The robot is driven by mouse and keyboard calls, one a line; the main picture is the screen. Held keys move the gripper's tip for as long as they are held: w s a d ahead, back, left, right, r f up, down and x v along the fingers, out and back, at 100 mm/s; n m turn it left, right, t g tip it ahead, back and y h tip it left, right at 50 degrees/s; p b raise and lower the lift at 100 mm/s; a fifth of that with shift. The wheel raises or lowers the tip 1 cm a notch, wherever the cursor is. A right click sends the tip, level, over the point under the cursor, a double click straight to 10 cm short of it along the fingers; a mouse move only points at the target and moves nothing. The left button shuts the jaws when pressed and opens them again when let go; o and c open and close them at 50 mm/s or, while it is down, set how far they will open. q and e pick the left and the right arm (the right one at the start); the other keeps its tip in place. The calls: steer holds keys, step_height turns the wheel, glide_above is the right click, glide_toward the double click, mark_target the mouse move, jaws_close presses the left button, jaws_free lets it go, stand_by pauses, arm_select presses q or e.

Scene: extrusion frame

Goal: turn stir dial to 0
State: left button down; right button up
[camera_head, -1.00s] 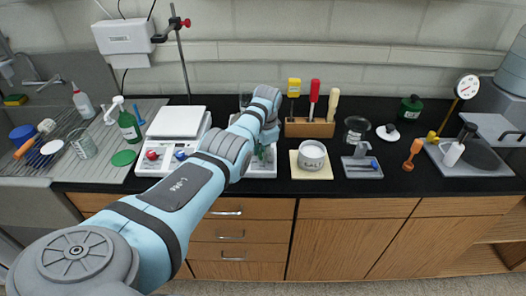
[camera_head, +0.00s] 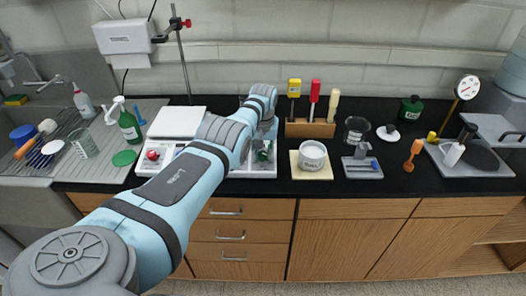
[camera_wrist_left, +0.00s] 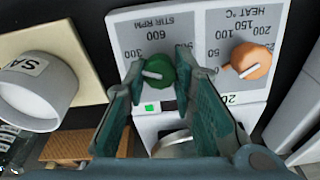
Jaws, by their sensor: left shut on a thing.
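The green stir dial (camera_wrist_left: 159,70) shows in the left wrist view on a white panel marked STIR RPM, whose print appears upside down. Its white pointer mark lies roughly sideways; I cannot tell its exact reading. My left gripper (camera_wrist_left: 160,80) has its fingers on both sides of the dial, shut on it. In the head view my left gripper (camera_head: 263,150) is over the white stirrer unit (camera_head: 262,174), partly hidden by my arm. My right gripper is not in view.
An orange heat dial (camera_wrist_left: 251,60) sits close beside the fingers. A jar labelled salt (camera_head: 312,155) stands on a pad just right of the unit. A tool block (camera_head: 310,128) stands behind.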

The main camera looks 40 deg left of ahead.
arm_select(q)
steer(key=n+p, duration=0.1)
steer(key=n, duration=0.4)
steer(key=shift+r+n, duration=0.1)
steer(key=shift+n, duration=0.2)
steer(key=n, duration=0.4)
steer(key=shift+a+n, duration=0.1)
steer(key=shift+n, duration=0.2)
steer(key=c, duration=1.3)
jaws_free()
steer(key=shift+c, duration=0.2)
step_height(320, 180, up, 12)
steer(key=s, duration=0.2)
steer(key=shift+d, duration=0.45)
